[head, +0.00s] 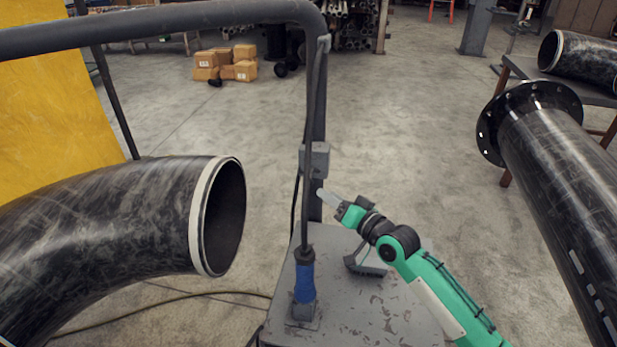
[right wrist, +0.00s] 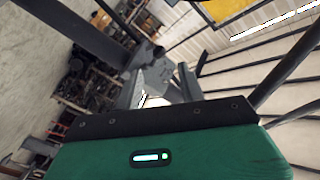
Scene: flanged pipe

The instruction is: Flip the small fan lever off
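A small grey switch box (head: 315,158) sits on the dark upright post behind the grey stand. The fan lever itself is too small or hidden to make out. My right gripper (head: 328,198) is just below and slightly right of the box, its pale fingers pointing toward the post. I see no object held in it, and its finger spacing is unclear. In the right wrist view, grey box-like parts (right wrist: 157,76) show beyond the green gripper body, among grey finger-like pieces. Contact with the box cannot be told. My left gripper is not in view.
A blue-handled part (head: 304,282) stands on the worn grey stand (head: 355,315). A black elbow pipe (head: 130,220) is at left and a flanged pipe (head: 560,165) at right. A thick dark tube (head: 170,20) arches overhead. Floor behind the post is clear up to the cardboard boxes (head: 226,64).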

